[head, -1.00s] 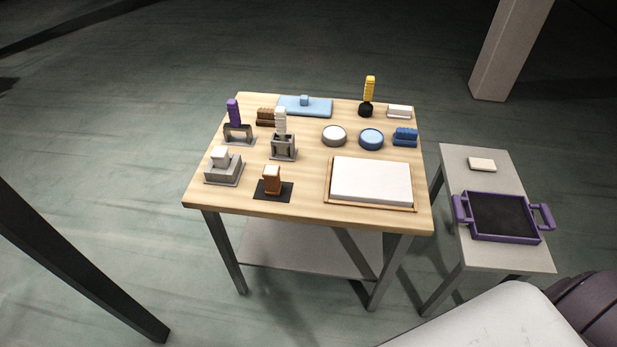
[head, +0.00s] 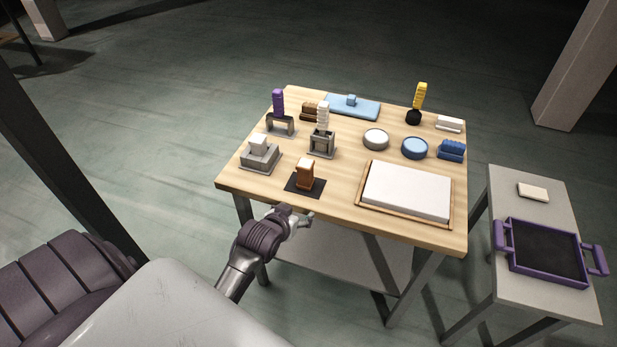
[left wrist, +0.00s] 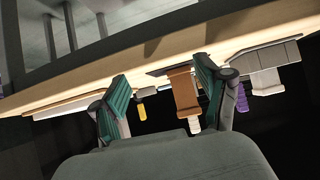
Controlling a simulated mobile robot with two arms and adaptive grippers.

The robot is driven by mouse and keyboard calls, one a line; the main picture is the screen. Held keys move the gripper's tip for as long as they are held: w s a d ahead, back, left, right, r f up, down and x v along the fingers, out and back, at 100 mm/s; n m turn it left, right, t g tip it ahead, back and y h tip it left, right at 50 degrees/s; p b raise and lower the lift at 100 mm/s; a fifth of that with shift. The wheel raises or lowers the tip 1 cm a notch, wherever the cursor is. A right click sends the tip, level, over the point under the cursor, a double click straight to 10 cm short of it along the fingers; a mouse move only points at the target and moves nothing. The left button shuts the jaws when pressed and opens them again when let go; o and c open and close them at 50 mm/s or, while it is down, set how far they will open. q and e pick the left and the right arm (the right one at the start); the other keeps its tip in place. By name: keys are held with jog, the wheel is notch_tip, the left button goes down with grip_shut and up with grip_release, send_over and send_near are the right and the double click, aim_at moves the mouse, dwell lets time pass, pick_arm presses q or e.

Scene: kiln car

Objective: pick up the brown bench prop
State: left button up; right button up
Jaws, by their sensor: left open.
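An upright copper-brown block, which looks like the brown bench prop (head: 305,172), stands on a dark square mat (head: 317,189) near the front edge of the wooden table (head: 335,200). My left gripper (head: 292,214) is open and empty, just off the table's front edge and apart from the prop. In the upside-down left wrist view the prop (left wrist: 183,92) shows beyond the open fingers (left wrist: 162,72), nearer the right finger. A darker brown low block (head: 309,111) lies at the back left of the table. My right gripper is not in view.
A side table holds a purple tray (head: 545,252).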

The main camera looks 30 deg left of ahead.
pick_arm(q)
jog(key=t, duration=0.1)
send_near(303, 178)
jog(key=shift+n+y, duration=0.3)
jog(key=shift+y, duration=0.1)
jog(key=x, duration=0.6)
jog(key=shift+w+d+f, duration=0.1)
jog(key=shift+w+f, duration=0.1)
jog(key=shift+w, duration=0.2)
jog(key=shift+f+p+x, duration=0.2)
jog(key=shift+p+x, duration=0.1)
jog(key=shift+x, duration=2.7)
jog(key=shift+s, duration=0.1)
jog(key=shift+d, duration=0.1)
jog(key=c, duration=1.2)
jog(key=shift+c, duration=0.6)
jog(key=shift+r, duration=0.2)
